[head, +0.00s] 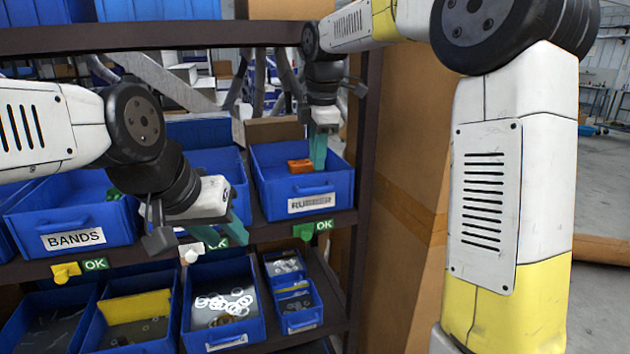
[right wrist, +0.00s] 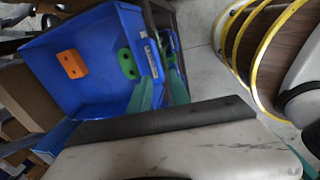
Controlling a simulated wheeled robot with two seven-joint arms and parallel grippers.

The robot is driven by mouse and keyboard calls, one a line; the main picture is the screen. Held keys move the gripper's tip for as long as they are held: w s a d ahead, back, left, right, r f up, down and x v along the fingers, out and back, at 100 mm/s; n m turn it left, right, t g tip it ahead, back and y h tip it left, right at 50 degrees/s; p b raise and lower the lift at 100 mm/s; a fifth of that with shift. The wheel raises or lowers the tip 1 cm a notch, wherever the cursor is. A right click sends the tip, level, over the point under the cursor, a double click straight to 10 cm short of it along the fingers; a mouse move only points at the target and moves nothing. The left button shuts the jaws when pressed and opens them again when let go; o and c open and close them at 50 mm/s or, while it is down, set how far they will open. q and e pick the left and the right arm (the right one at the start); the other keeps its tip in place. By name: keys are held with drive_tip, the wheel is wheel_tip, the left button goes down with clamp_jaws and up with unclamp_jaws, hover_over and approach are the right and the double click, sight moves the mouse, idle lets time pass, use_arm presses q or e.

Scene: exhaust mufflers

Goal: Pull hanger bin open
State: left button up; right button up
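A blue bin labelled RUBBER (head: 309,204) sits at the right end of the middle shelf in the head view. An orange piece (head: 300,165) lies inside it. The right wrist view shows this bin (right wrist: 100,103) from above, with the orange piece and a green piece (right wrist: 128,64) with holes. My right gripper (head: 319,155) points down at the bin's front side. In the right wrist view its teal fingers (right wrist: 160,88) stand apart, near the labelled wall; contact is unclear. My left gripper (head: 224,234) is open and empty in front of the middle bin, partly hiding it.
A bin labelled BANDS (head: 73,239) stands at the left. Lower bins, one with white rings (head: 226,338), sit below. Green OK tags line the shelf edge. A dark shelf post (head: 364,150) and brown panel (head: 410,190) stand right of the RUBBER bin. Floor is free at far right.

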sight(313, 189)
drive_tip(key=x, duration=0.8)
drive_tip(key=shift+w+a, duration=0.1)
drive_tip(key=shift+w, duration=0.1)
clamp_jaws()
idle(1.2)
